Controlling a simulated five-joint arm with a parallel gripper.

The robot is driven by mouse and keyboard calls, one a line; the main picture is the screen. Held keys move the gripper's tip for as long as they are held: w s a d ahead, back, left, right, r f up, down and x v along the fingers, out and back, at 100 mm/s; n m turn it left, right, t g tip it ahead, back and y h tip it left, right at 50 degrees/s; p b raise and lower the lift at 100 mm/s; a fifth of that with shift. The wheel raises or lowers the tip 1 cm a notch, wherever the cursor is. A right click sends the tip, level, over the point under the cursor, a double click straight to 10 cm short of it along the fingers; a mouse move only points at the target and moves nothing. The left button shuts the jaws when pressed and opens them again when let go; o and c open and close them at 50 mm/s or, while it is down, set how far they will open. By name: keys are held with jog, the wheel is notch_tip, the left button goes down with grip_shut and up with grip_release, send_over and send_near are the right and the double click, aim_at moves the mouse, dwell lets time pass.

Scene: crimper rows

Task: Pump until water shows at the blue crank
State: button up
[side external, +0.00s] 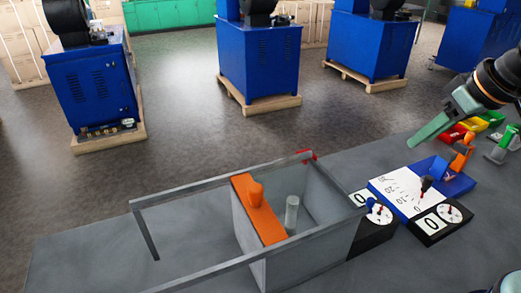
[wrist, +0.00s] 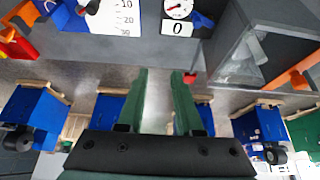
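My gripper (side external: 428,132) hangs in the air at the upper right of the side view, above the blue part and the bench's far edge. In the wrist view its two green fingers (wrist: 161,76) are apart with nothing between them. A blue part (side external: 447,178), perhaps the blue crank, lies behind the white scale board (side external: 395,190); I see no water there. A grey open tank (side external: 320,255) holds an orange slab with a raised grip (side external: 257,203) and a clear cylinder (side external: 292,214). Which part is the pump handle is unclear.
Two black dial boxes, left (side external: 372,235) and right (side external: 438,225), show 0. Grey rails (side external: 220,184) extend left from the tank. An orange clamp-like part (side external: 463,152), a green one (side external: 506,145) and coloured bins (side external: 476,124) crowd the right. The bench's left (side external: 85,255) is clear.

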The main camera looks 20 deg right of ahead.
jog(key=c, duration=0.5)
jog(key=shift+w+r, duration=0.15)
grip_shut()
jog(key=w+a+r+g, duration=0.1)
jog(key=w+a+r, duration=0.15)
jog(key=w, duration=0.25)
jog(key=w+a+r+g, duration=0.1)
jog(key=w+r+g, duration=0.15)
jog(key=w, duration=0.25)
jog(key=w+a+f+g, duration=0.2)
jog(key=w+a, duration=0.5)
jog(key=w, duration=0.4)
jog(key=shift+f, duration=0.9)
jog(key=shift+w, duration=0.1)
